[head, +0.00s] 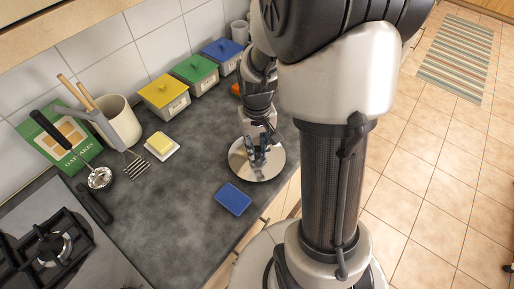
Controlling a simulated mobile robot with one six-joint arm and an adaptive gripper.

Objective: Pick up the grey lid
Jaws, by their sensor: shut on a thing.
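The grey lid (246,172) is a round, shiny metal disc at the right part of the dark counter, close to its front edge. My gripper (257,154) points down over the middle of the lid and is shut on it, at about its centre. The fingers hide the lid's knob and part of its top. I cannot tell whether the lid rests on the counter or is slightly above it.
Yellow (164,96), green (194,74) and blue (222,55) lidded boxes stand along the wall. The middle counter is clear.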

